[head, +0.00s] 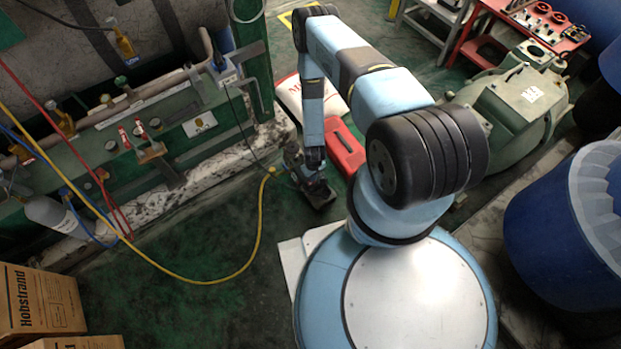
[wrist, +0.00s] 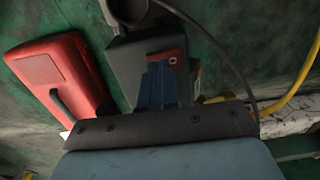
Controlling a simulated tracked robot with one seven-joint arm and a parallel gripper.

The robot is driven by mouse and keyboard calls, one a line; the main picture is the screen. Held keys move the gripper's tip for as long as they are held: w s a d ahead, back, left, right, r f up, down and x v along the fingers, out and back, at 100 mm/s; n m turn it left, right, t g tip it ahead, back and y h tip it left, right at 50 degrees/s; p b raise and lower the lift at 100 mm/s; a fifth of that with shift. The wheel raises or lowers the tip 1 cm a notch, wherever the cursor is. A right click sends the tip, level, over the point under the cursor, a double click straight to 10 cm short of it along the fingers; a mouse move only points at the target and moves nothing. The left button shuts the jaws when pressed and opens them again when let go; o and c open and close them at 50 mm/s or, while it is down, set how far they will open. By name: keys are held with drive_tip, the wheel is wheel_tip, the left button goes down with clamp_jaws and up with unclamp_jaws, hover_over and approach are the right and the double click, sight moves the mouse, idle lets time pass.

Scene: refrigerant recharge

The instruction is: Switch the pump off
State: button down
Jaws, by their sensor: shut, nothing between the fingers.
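The pump (head: 318,193) is a small dark grey machine on the green floor, left of my arm. In the wrist view its dark body (wrist: 125,65) fills the upper middle, with a round black part at its top. A small red part with a pale round mark (wrist: 171,57) shows on it, just beyond my fingertips; I cannot tell whether it is the switch or which way it is set. My gripper (head: 314,163) points down over the pump. In the wrist view my gripper (wrist: 157,70) is shut and empty, close to the red part; contact cannot be told.
A red case (head: 343,147) lies right of the pump and shows at left in the wrist view (wrist: 45,65). A yellow hose (head: 225,279) runs from beside the pump to the green pipe rack (head: 90,150). A black cable (wrist: 215,45) passes the pump. Open floor lies in front.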

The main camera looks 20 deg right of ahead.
wheel_tip(320, 180, up, 13)
drive_tip(key=a, duration=0.1)
drive_tip(key=shift+a, duration=0.15)
idle(0.4)
drive_tip(key=w+r, duration=0.8)
drive_tip(key=r, duration=0.3)
drive_tip(key=w+d+r+m+t, duration=0.1)
drive_tip(key=w+r, duration=0.3)
drive_tip(key=r, duration=1.3)
drive_tip(key=w+d+r+t, duration=0.1)
drive_tip(key=w+r+t, duration=0.15)
drive_tip(key=r, duration=1.45)
drive_tip(key=s+d+r+m, duration=0.1)
drive_tip(key=s+r, duration=0.3)
drive_tip(key=r, duration=0.7)
drive_tip(key=s+d+r, duration=0.1)
drive_tip(key=s+r, duration=0.4)
drive_tip(key=r, duration=0.7)
drive_tip(key=s+d+r+t, duration=0.1)
drive_tip(key=s+r, duration=0.5)
drive_tip(key=s, duration=0.4)
drive_tip(key=s+d+r+m+t, duration=0.1)
drive_tip(key=s+r, duration=0.5)
drive_tip(key=s, duration=0.4)
drive_tip(key=shift+s, duration=0.3)
